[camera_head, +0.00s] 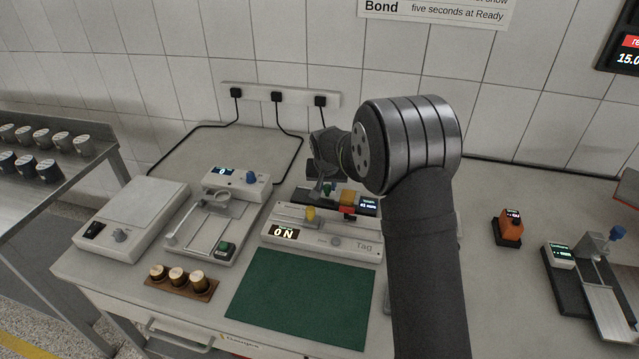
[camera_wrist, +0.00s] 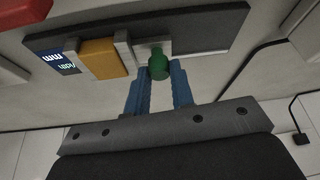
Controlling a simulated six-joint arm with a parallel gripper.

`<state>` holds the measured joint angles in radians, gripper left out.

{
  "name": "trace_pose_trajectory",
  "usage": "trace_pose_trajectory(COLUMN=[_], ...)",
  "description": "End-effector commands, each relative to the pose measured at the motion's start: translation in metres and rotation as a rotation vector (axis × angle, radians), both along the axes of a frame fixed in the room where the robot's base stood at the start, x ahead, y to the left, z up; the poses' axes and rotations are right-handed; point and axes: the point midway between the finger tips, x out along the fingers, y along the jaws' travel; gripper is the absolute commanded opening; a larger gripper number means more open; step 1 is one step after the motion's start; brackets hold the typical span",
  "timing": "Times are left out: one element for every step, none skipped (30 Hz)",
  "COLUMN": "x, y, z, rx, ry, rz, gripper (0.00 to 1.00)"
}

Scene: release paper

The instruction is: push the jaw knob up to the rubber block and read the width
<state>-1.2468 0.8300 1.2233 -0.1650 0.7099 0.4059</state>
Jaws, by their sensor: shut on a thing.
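The green jaw knob (camera_wrist: 158,64) stands on a dark gauge bar with a pale metal slide. My gripper (camera_wrist: 158,84) is shut on it, one blue finger on each side. In the head view my gripper (camera_head: 325,184) is over the gauge behind the Tag unit, partly hidden by my arm. The orange-brown rubber block (camera_wrist: 100,58) lies beside the knob's pale jaw plate (camera_wrist: 125,50); they look touching or nearly so. The block also shows in the head view (camera_head: 347,196). The lit width display (camera_wrist: 56,62) is past the block; its digits are too small to read surely.
The Tag unit (camera_head: 365,247) with yellow and red parts stands in front of the gauge. A green mat (camera_head: 295,300) lies clear before it. A small scale-like device (camera_head: 240,182) is to the left, with brass weights (camera_head: 178,276) on a wooden holder. An orange device (camera_head: 508,226) stands right.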

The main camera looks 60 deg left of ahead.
Motion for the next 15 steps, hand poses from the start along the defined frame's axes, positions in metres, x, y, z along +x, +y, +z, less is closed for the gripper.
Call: trace_pose_trajectory(x=[0.0086, 0.0092, 0.0097, 0.0102, 0.0106, 0.0109, 0.0108, 0.0110, 0.0107, 0.0106, 0.0105, 0.0103, 0.0101, 0.0099, 0.0096], y=[-0.0082, -0.0088, -0.0093, -0.0097, -0.0101, -0.0106, -0.0108, -0.0109, -0.0108, -0.0109, -0.0109, -0.0106, -0.0104, -0.0102, -0.0099], z=[-0.0012, -0.0014, -0.0016, -0.0018, -0.0018, -0.0020, -0.0021, -0.0022, -0.0023, -0.0024, -0.0025, -0.0025, -0.0026, -0.0026, -0.0026], rx=[-0.013, -0.014, -0.015, -0.017, -0.018, -0.020, -0.020, -0.020, -0.020, -0.020, -0.020, -0.020, -0.020, -0.019, -0.018], ry=[-0.004, -0.004, -0.004, -0.004, -0.005, -0.005, -0.006, -0.006, -0.006, -0.006, -0.006, -0.005, -0.005, -0.004, -0.005], rz=[-0.006, -0.006, -0.006, -0.007, -0.007, -0.007, -0.008, -0.007, -0.007, -0.007, -0.008, -0.007, -0.007, -0.007, -0.007], gripper=[0.00, 0.00, 0.00, 0.00, 0.00, 0.00, 0.00, 0.00, 0.29, 0.35, 0.41, 0.43, 0.43, 0.43, 0.43])
